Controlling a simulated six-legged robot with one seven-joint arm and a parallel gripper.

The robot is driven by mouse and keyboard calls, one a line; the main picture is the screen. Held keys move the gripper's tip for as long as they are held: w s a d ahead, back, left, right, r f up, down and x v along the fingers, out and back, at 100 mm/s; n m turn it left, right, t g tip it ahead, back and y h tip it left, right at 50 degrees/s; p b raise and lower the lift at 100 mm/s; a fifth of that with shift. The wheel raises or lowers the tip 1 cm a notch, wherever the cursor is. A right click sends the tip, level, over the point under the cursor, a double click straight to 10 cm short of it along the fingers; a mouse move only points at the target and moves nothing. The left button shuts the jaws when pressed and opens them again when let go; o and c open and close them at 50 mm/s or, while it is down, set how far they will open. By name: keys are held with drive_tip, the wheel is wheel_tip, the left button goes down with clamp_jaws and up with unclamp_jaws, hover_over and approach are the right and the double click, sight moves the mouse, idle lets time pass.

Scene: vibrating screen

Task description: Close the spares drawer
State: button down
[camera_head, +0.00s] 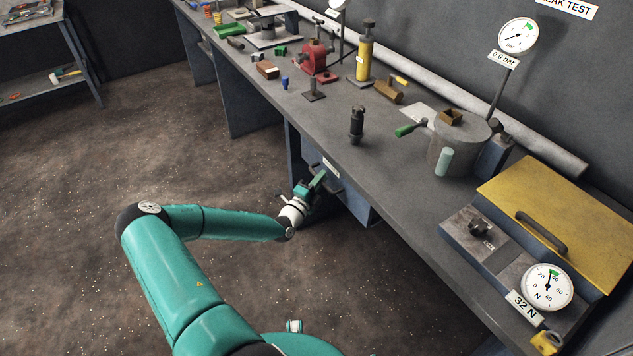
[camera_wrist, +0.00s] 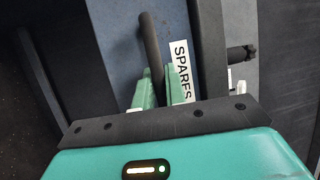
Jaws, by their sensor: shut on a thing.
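The spares drawer (camera_head: 359,207) is a blue-grey unit under the front edge of the long workbench. Its white SPARES label (camera_wrist: 181,70) is readable in the wrist view, beside a dark bar handle (camera_wrist: 149,42) on the blue front (camera_wrist: 118,45). My gripper (camera_head: 317,184) is at the drawer front, reaching in from the left. In the wrist view, its green fingertips (camera_wrist: 160,88) are closed around the handle's lower end. My gripper partly hides the front in the head view, and I cannot tell exactly how far the drawer stands out.
The workbench top (camera_head: 395,180) overhangs just above my gripper. On it stand a black cylindrical part (camera_head: 357,125), a grey pot (camera_head: 458,145) with a green-handled lever and a yellow-lidded box (camera_head: 560,215). The floor (camera_head: 120,240) left of the bench is clear.

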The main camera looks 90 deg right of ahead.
drive_tip(key=shift+s+d+r, duration=0.1)
drive_tip(key=shift+s, duration=0.1)
drive_tip(key=c, duration=1.5)
unclamp_jaws()
drive_tip(key=shift+o, duration=0.2)
drive_tip(key=shift+f, duration=0.2)
drive_tip(key=shift+w, duration=0.1)
drive_tip(key=v, duration=1.3)
drive_tip(key=shift+w+a, duration=0.25)
drive_tip(key=shift+a, duration=0.1)
